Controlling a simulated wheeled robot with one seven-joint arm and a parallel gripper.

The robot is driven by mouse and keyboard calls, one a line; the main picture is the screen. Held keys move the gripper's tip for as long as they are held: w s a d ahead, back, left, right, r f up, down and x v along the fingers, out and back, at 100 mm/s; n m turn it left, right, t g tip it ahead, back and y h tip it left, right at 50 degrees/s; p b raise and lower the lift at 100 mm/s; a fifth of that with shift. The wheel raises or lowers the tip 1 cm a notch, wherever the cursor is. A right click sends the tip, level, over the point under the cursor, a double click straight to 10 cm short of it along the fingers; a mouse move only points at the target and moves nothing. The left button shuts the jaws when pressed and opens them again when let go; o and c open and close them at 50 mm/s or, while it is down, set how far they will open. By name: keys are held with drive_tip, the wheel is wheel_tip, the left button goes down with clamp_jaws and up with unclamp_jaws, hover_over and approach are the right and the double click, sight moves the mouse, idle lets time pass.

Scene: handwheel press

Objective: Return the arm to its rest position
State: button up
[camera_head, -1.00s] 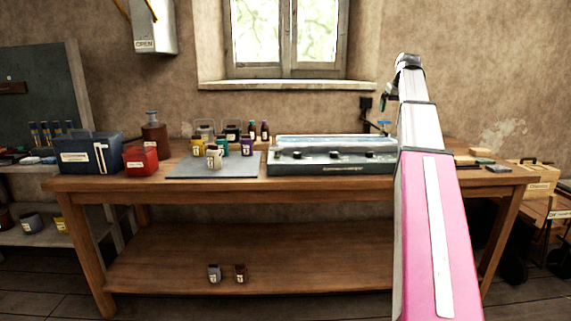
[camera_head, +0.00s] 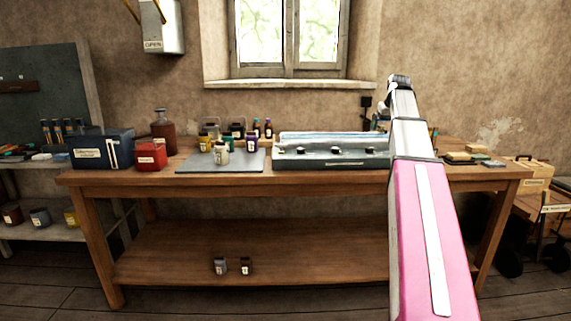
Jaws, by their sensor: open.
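My arm (camera_head: 432,235) reaches up and away from the lower right, with a pink near section and a white far section. Its far end (camera_head: 399,82) has a dark cap and stands in front of the wall, right of the window. My gripper cannot be made out; the arm seems to hide it. The arm also covers the right end of the long grey trough (camera_head: 330,159) on the workbench.
The wooden workbench (camera_head: 315,181) bears a blue box (camera_head: 100,153), a red box (camera_head: 150,156) and several small jars on a grey mat (camera_head: 205,168). Two jars stand on its lower shelf (camera_head: 180,262). Small blocks lie on the right. The floor in front is clear.

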drive_tip(key=s+a+f+g, duration=0.1)
drive_tip(key=s+a+f, duration=0.25)
drive_tip(key=f, duration=0.65)
drive_tip(key=s+a+f, duration=0.3)
drive_tip(key=a+f, duration=0.2)
drive_tip(key=f, duration=0.5)
drive_tip(key=s+a+f+g, duration=0.1)
drive_tip(key=s+a+f, duration=0.25)
drive_tip(key=f, duration=0.65)
drive_tip(key=s+a+f+g, duration=0.1)
drive_tip(key=s+a+f, duration=0.3)
drive_tip(key=s+f, duration=0.6)
drive_tip(key=s+a+f+g, duration=0.1)
drive_tip(key=s+a+f, duration=0.4)
drive_tip(key=s+f, duration=0.4)
drive_tip(key=shift+s+a+f, duration=0.2)
drive_tip(key=shift+s+f, duration=0.15)
drive_tip(key=shift+f, duration=0.1)
